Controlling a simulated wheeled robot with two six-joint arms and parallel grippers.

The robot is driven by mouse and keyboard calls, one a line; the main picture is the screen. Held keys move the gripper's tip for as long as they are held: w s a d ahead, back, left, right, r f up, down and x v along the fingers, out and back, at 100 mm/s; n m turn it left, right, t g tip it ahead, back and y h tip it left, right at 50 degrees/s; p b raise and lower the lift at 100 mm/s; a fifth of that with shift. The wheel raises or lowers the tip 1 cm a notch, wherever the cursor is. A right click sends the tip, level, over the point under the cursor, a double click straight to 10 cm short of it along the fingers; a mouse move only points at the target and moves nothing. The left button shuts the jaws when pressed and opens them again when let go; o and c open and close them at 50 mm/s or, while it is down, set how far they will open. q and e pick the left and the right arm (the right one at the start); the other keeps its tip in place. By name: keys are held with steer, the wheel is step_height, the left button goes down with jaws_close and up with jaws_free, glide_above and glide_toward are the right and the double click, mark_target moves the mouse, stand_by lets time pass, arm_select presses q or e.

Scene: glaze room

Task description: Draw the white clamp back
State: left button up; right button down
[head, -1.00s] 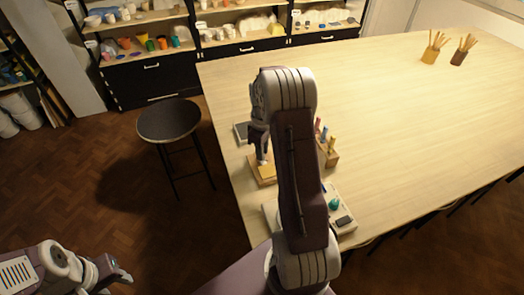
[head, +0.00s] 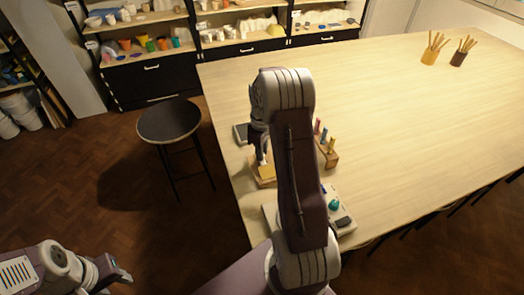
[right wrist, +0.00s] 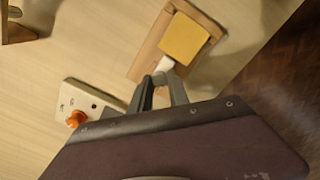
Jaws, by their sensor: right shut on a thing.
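The white clamp (right wrist: 165,66) is a small pale piece at the end of a wooden base (right wrist: 147,58) that carries a yellow block (right wrist: 184,38). My right gripper (right wrist: 161,78) is shut on the clamp, and its dark fingers hide part of it. In the head view the right gripper (head: 262,157) points down at the yellow block (head: 266,172), near the table's left edge. The clamp's exact contact with the yellow block is too small to tell. My left gripper (head: 120,274) is low at the left, away from the table; its opening is unclear.
A white panel with an orange knob (right wrist: 76,118) lies near the wooden base. A panel with a teal knob (head: 334,204) and a wooden rack (head: 329,158) stand right of my right arm. A stool (head: 169,122) stands left of the table (head: 400,110), whose middle is clear.

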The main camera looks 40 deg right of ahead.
steer(key=shift+w+d+r, duration=0.1)
steer(key=shift+w+d, duration=0.1)
steer(key=shift+w, duration=0.4)
steer(key=shift+w+d, duration=0.2)
steer(key=shift+w, duration=0.35)
steer(key=shift+s+r, duration=0.1)
steer(key=c, duration=1.4)
jaws_free()
steer(key=shift+o, duration=0.7)
step_height(320, 180, up, 9)
steer(key=shift+a, duration=0.1)
